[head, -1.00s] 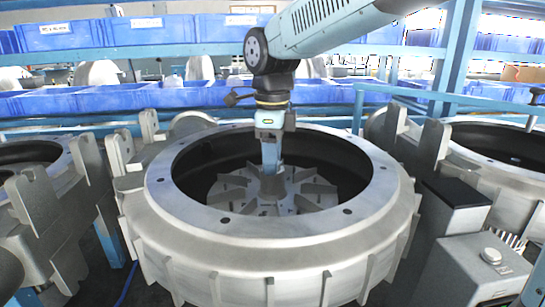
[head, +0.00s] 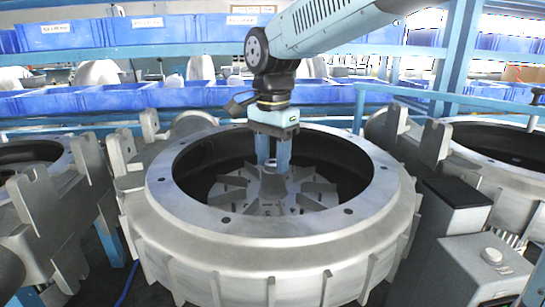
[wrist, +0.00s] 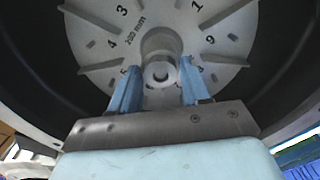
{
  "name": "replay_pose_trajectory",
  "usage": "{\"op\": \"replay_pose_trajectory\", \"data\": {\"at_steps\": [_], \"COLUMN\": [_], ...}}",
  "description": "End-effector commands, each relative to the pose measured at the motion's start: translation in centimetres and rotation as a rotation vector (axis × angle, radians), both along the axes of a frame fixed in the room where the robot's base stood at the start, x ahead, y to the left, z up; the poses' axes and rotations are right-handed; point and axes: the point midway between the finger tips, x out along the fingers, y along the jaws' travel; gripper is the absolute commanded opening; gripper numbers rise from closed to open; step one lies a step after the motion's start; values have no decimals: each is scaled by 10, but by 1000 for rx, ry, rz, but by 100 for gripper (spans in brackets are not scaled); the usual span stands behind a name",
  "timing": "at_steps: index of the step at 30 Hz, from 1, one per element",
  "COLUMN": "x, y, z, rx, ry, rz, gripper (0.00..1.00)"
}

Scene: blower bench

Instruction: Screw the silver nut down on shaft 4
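The round grey housing (head: 270,255) in front of me has a dark bore with a vaned silver impeller disc (head: 235,190) inside. In the wrist view the disc (wrist: 110,50) carries numbers and "200 mm" around a central hub. A round silver nut or shaft end (wrist: 158,74) sits at the hub; I cannot tell where nut and shaft meet. My gripper (head: 273,165) points down over the hub. In the wrist view my gripper (wrist: 159,68) has its two blue fingers apart on either side of the silver centre, with a gap showing. The fingers hide part of the hub in the head view.
Similar housings stand to the left (head: 30,155) and right (head: 500,145). A grey box with a round button (head: 490,256) stands at front right. Blue bins (head: 130,97) fill the racks behind. The bore wall surrounds my gripper with room around the fingers.

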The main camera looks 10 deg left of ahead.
Motion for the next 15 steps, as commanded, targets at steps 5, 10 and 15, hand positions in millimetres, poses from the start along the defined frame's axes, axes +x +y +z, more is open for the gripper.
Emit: {"op": "replay_pose_trajectory", "data": {"at_steps": [5, 10, 15], "x": [0, 0, -1], "y": [-1, -1, 0], "z": [-3, -3, -3], "rx": [-3, -2, -2], "ry": [4, 5, 5], "rz": [179, 351, 523], "gripper": [46, 46, 46]}}
